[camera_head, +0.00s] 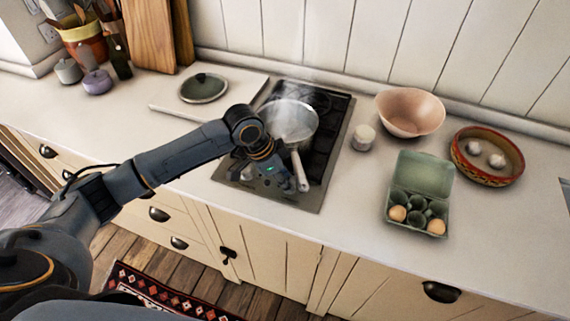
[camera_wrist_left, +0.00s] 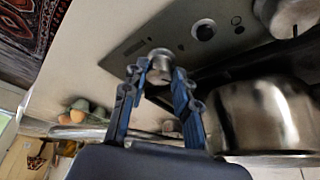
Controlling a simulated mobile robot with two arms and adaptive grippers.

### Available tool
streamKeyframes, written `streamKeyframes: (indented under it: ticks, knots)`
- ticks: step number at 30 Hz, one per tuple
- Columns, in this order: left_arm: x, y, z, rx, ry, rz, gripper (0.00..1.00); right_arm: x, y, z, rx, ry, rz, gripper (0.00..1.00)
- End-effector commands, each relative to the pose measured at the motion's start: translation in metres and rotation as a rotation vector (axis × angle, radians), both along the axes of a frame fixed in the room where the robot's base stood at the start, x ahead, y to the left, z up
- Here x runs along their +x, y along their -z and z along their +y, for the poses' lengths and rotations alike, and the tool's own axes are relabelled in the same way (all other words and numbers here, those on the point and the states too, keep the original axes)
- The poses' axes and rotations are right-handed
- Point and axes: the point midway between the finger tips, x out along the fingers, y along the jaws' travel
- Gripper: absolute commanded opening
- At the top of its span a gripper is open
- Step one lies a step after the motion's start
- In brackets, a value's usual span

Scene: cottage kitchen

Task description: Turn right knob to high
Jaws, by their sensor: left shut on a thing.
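The black gas hob (camera_head: 318,196) is set in the white counter, with its control strip along the front. The right knob (camera_wrist_left: 159,57), a silver cylinder, stands on the hob's metal panel in the left wrist view. My left gripper (camera_wrist_left: 161,74) is shut around it, one finger on each side. The knob's setting cannot be read. My right gripper is not in view.
A steaming steel pot (camera_head: 291,117) stands on the hob, its handle (camera_head: 300,170) pointing forward close beside my left gripper. A small jar (camera_head: 363,138), an egg carton (camera_head: 421,178), a pink bowl (camera_head: 410,112) and a patterned dish (camera_head: 486,157) stand to the right. A lid (camera_head: 204,87) lies left.

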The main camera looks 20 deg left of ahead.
Motion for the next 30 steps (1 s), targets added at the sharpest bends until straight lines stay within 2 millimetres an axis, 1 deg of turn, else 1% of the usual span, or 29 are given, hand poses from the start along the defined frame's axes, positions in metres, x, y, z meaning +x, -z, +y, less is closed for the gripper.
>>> streamKeyframes:
  ticks: [1,6,12,18,21,30]
  knots:
    - [-0.003,-0.008,-0.001,-0.001,-0.043,0.005,0.0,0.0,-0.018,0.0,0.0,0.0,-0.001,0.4]
    - [-0.004,-0.007,-0.003,-0.001,-0.201,0.006,0.0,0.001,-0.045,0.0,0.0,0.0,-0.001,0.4]
    - [-0.005,-0.005,-0.004,0.0,-0.363,0.004,0.0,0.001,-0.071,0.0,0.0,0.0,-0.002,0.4]
    - [-0.005,-0.003,-0.005,0.001,-0.486,0.004,0.0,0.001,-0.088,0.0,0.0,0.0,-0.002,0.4]
    - [-0.005,-0.003,-0.005,0.0,-0.529,0.004,0.0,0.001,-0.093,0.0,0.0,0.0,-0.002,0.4]
    - [-0.005,0.0,-0.005,0.001,-0.589,0.003,0.0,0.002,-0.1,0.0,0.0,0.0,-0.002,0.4]
